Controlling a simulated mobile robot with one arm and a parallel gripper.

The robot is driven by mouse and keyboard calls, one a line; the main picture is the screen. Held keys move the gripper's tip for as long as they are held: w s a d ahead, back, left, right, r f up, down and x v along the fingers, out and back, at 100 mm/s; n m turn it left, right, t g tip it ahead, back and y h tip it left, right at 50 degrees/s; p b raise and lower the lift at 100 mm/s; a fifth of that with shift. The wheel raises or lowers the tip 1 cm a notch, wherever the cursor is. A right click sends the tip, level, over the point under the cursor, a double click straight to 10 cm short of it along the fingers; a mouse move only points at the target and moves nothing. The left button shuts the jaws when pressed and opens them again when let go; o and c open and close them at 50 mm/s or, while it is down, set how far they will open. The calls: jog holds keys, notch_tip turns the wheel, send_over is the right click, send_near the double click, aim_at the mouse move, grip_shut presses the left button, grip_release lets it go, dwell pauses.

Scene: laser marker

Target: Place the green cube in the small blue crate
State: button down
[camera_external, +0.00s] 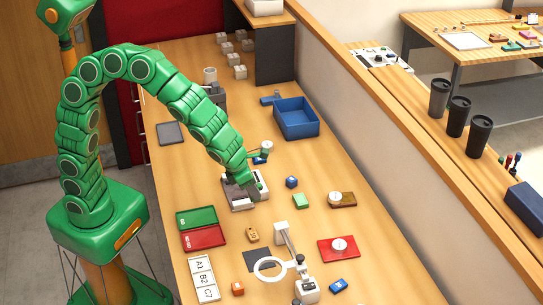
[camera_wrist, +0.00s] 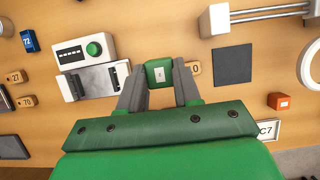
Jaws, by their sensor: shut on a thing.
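A green cube (camera_wrist: 159,72) with a small white label sits between the fingertips of my gripper (camera_wrist: 159,80) in the wrist view. My gripper (camera_external: 258,191) is shut on it. In the external view the gripper is beside the white and grey device (camera_external: 240,195), and I cannot make out the held cube there. The blue crate (camera_external: 318,130) stands farther back on the table, beyond the gripper and to its right. It is open-topped and looks empty.
A magnifier lamp (camera_external: 282,229) stands nearer. A low partition (camera_external: 385,120) runs along the table's right side.

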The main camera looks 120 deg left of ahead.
jog(key=shift+s+d+r, duration=0.25)
jog(key=shift+s, duration=0.35)
jog(key=shift+s+d+r, duration=0.2)
jog(key=shift+s+r, duration=0.05)
jog(key=shift+s, duration=0.3)
jog(key=s+a+r+n+g+y, duration=0.15)
jog(key=s+a+n, duration=0.3)
jog(key=a, duration=1.25)
jog(key=s+a+n+g, duration=0.25)
jog(key=a+n, duration=0.25)
jog(key=a, duration=1.2)
jog(key=s+a+n+g, duration=0.1)
jog(key=s+a+n, duration=0.3)
jog(key=s+a, duration=0.65)
send_near(295, 123)
jog(key=shift+s+a+f+h, duration=0.15)
jog(key=shift+s+a+h, duration=0.1)
jog(key=shift+a, duration=0.25)
jog(key=shift+s+a+f+h, duration=0.1)
jog(key=shift+s+a+f, duration=0.1)
jog(key=shift+a, duration=0.3)
jog(key=shift+a+f, duration=0.15)
jog(key=shift+f, duration=0.05)
jog(key=shift+w+f, duration=0.1)
jog(key=shift+f, duration=1.5)
